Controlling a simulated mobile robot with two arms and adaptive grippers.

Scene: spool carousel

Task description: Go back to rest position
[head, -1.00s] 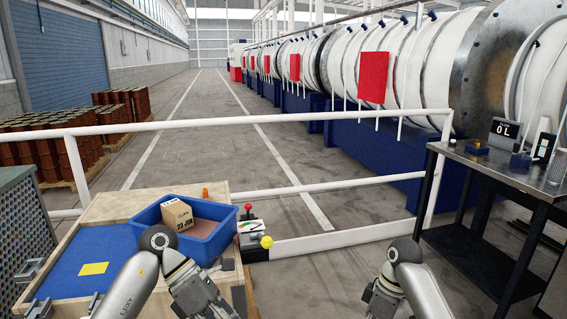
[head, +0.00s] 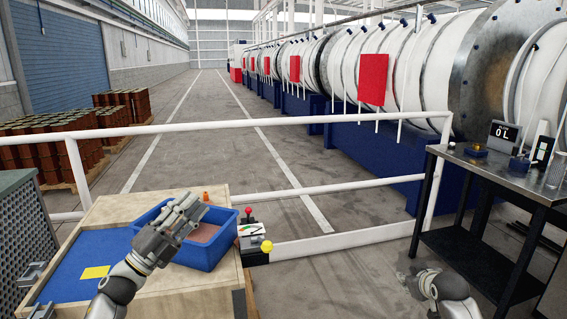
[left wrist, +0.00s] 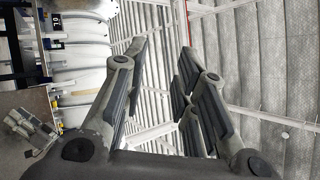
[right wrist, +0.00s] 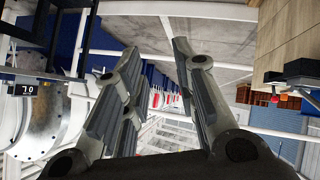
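My left gripper (head: 187,210) is raised in front of the blue bin (head: 222,252) on the wooden-topped bench. In the left wrist view its fingers (left wrist: 162,50) stand apart with nothing between them. In the right wrist view the right fingers (right wrist: 155,50) are apart and empty.
A control box (head: 252,243) with red and yellow knobs stands beside the bin. A white rail (head: 290,190) crosses in front. A dark table (head: 500,175) with a display stands at the right. Stacked brown goods (head: 45,150) are at the left. Floor between bench and table is clear.

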